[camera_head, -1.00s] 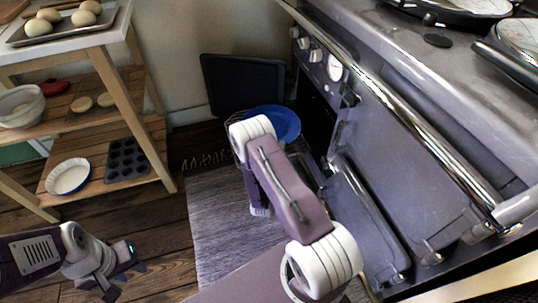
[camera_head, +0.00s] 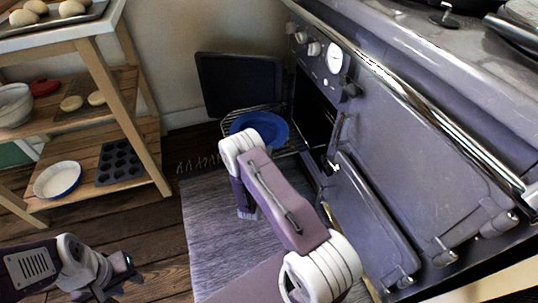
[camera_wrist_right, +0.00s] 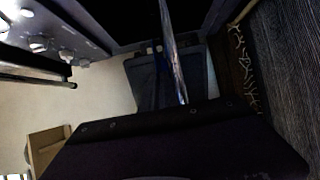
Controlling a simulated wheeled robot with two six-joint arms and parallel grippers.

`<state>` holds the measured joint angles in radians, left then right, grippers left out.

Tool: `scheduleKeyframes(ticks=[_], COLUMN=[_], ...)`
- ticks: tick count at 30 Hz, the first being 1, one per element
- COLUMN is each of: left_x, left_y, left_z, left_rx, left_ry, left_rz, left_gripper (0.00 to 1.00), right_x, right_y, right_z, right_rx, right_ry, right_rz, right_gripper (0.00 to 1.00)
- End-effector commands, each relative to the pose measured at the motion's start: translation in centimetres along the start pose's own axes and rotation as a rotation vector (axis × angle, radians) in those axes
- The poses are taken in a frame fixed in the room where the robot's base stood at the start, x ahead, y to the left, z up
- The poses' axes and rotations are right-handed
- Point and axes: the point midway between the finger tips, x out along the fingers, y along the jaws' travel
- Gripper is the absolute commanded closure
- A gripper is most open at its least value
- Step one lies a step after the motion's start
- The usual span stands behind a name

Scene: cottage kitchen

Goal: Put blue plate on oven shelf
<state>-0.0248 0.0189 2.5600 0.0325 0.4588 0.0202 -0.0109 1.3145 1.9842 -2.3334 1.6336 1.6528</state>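The blue plate (camera_head: 265,127) is face up over a wire oven shelf (camera_head: 237,119) that sticks out of the open oven. I cannot tell whether it rests on the shelf or is just above it. My right arm covers its near edge and hides my right gripper in the head view. In the right wrist view the plate (camera_wrist_right: 173,55) shows edge-on, running down to the dark gripper body. The right fingertips are not clear, so their grip on the plate cannot be told. My left gripper (camera_head: 121,279) is low at the left, open and empty.
A black oven door (camera_head: 238,85) stands open behind the shelf. The purple-grey range (camera_head: 400,150) fills the right side, with a long rail along its front. A wooden rack (camera_head: 128,110) with bakeware stands at the left. A grey rug (camera_head: 205,215) lies between.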

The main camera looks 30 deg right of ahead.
Motion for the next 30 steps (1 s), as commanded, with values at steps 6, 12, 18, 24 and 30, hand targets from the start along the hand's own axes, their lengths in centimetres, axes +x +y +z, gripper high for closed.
scheduleKeyframes(ticks=[6, 12, 18, 24, 30], left_x=[0.1, -0.2, -2.0, -4.1, -5.5], left_y=[0.0, 0.0, 0.0, 0.1, 0.1], left_z=[0.0, 0.0, -0.2, -0.4, -0.6], left_rx=[0.000, 0.000, 0.000, 0.000, 0.000], left_ry=[0.000, 0.000, 0.000, 0.000, 0.000], left_rz=[0.000, 0.000, 0.000, 0.000, 0.000], left_gripper=[0.64, 0.64, 0.64, 0.64, 0.64], right_x=[0.0, 0.0, -2.8, -7.2, -10.9], right_y=[-0.2, 0.2, 0.6, 0.7, 0.5], right_z=[0.0, 0.0, -0.1, -0.1, -0.1], right_rx=[0.000, 0.000, -0.005, -0.005, -0.003], right_ry=[0.000, 0.000, 0.005, 0.007, 0.005], right_rz=[-0.001, 0.000, -0.003, -0.002, -0.001], right_gripper=[0.87, 0.87, 0.87, 0.87, 0.87])
